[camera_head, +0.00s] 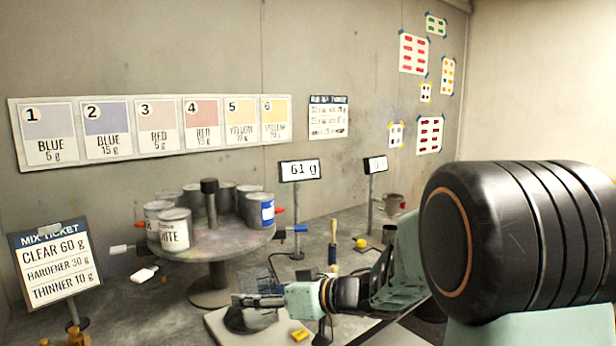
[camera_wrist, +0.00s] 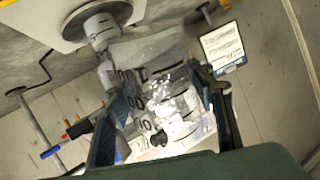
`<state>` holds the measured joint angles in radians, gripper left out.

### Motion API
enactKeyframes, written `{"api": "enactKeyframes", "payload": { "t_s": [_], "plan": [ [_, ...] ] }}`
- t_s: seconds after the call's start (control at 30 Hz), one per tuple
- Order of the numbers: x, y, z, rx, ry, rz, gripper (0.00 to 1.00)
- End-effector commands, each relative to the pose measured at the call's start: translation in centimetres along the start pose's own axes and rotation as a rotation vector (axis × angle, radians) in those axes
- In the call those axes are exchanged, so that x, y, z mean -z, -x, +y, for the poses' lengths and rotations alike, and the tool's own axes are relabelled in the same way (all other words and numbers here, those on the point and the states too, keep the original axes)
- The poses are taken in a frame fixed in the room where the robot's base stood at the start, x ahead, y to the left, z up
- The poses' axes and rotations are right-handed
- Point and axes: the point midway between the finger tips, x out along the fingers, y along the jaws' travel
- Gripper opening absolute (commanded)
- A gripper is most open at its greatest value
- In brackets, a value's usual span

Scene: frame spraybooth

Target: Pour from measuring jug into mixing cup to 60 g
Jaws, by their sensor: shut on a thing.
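In the wrist view a clear measuring jug (camera_wrist: 160,88) with dark printed numbers sits between the two fingers of my gripper (camera_wrist: 155,82), which is shut on it. The jug looks strongly tilted, its far end beside a grey mixing cup (camera_wrist: 102,30). The cup stands at a pale scale platform (camera_wrist: 65,20). How much is in the cup, and whether liquid is flowing, I cannot tell. In the head view my gripper (camera_head: 262,300) is low over the bench, and the jug is hard to make out. A display (camera_head: 300,170) reads 61 g.
A round stand (camera_head: 215,240) with several paint cans is behind my gripper. A mix ticket (camera_head: 55,262) at left lists clear 60 g. A second display (camera_head: 375,164) and a grey mug (camera_head: 393,203) are at right. A yellow item (camera_head: 300,335) lies near the platform.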

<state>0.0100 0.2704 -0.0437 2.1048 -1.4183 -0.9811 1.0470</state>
Motion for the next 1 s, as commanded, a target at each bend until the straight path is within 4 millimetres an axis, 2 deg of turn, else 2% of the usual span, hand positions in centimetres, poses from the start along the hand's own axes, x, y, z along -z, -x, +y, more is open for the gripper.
{"api": "enactKeyframes", "payload": {
  "t_s": [1.0],
  "plan": [
    [-0.91, 0.08, -0.02, -0.004, 0.094, 0.126, 0.20]
  ]
}}
